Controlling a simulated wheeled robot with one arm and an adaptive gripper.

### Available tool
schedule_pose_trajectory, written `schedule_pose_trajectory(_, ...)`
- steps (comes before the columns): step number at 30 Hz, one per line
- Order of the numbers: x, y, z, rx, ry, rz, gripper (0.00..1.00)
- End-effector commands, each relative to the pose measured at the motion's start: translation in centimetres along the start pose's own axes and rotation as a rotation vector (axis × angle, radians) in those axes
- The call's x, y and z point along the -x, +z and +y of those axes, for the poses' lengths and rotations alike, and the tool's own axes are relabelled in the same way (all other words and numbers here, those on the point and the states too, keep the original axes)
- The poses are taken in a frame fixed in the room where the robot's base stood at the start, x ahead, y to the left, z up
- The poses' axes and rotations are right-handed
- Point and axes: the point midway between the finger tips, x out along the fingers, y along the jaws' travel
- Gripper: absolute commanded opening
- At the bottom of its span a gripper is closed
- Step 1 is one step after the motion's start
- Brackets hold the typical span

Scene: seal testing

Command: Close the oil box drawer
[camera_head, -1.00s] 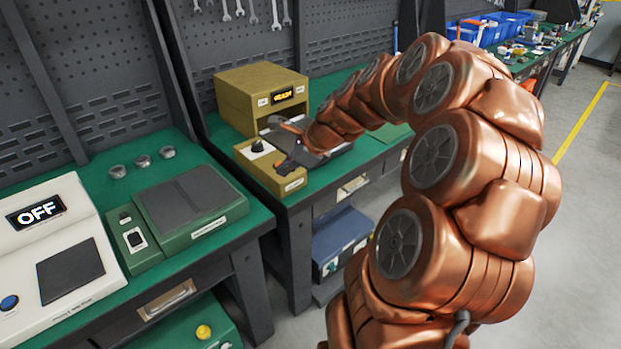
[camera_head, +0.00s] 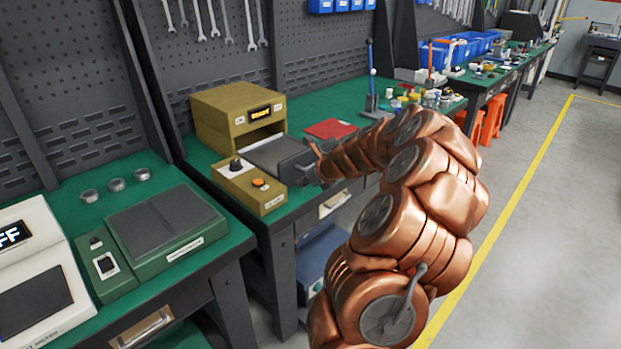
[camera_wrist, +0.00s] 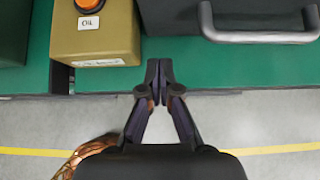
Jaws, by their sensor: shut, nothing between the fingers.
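The olive oil box (camera_head: 238,120) stands at the back of the green bench, its lit display facing out. Its dark grey drawer (camera_head: 275,152) sticks out from the front opening. In the wrist view the drawer front (camera_wrist: 245,12) with its grey bar handle (camera_wrist: 262,36) is at the upper right. The control block (camera_head: 250,188) with a black knob and an orange button (camera_head: 259,183) sits beside the drawer. My gripper (camera_wrist: 158,72) is shut and empty at the bench edge, apart from the handle, which lies to its upper right. In the head view my arm partly hides the drawer front.
A red flat item (camera_head: 331,128) lies on the bench beyond the drawer. A green scale-like device (camera_head: 168,225) and several small metal cups stand on the nearer bench. The floor (camera_head: 540,230) in front of the benches is clear, with a yellow line.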

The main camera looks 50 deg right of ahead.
Motion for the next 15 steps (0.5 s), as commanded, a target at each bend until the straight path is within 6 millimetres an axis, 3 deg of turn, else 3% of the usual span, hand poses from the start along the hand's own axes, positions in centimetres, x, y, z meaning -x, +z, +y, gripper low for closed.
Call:
schedule_pose_trajectory(3,-2.1,0.0,0.0,0.000,0.000,0.003,0.00)
schedule_pose_trajectory(15,-4.4,2.6,0.0,0.001,-0.001,0.001,0.00)
